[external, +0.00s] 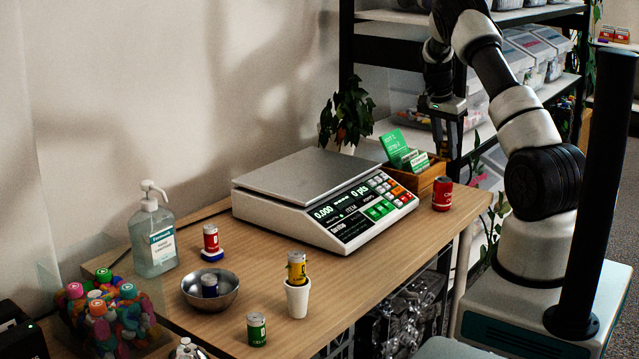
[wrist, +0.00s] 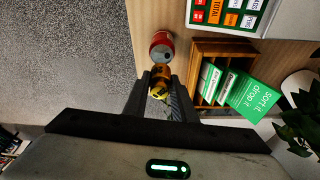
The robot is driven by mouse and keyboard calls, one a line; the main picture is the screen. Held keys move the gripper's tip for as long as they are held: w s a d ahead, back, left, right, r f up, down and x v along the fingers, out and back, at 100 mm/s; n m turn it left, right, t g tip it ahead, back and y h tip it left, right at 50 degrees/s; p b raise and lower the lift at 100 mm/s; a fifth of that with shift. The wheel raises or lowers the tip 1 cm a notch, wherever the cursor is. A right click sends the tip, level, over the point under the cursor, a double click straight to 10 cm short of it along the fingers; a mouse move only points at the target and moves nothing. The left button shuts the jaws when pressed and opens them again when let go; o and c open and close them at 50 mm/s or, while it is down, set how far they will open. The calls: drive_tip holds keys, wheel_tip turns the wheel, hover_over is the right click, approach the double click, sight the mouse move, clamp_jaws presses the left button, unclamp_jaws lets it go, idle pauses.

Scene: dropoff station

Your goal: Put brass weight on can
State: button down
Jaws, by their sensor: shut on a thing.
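My gripper (wrist: 161,82) is shut on the brass weight (wrist: 159,77), which shows golden-brown between the fingers in the wrist view. A red can (external: 442,193) stands upright near the table's right edge. It also shows in the wrist view (wrist: 162,46), just beyond the fingertips, apart from the weight as far as I can tell. Other cans are a green one (external: 256,329), a yellow one (external: 297,268) in a white cup and a red one (external: 211,238) on a blue-and-white base.
A wooden box (external: 405,178) with green cards stands close beside the right-hand red can. A large scale (external: 300,222) fills the table's middle. A metal bowl (external: 226,296) holding a blue can and a sanitizer bottle (external: 152,250) stand at left. The front right tabletop is clear.

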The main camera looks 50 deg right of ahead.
sight(444, 161)
drive_tip(key=shift+f, duration=2.5)
drive_tip(key=shift+b, duration=0.3)
drive_tip(key=shift+f, duration=0.25)
drive_tip(key=c, duration=1.5)
unclamp_jaws()
drive_tip(key=shift+r, duration=0.1)
drive_tip(key=shift+o, duration=0.2)
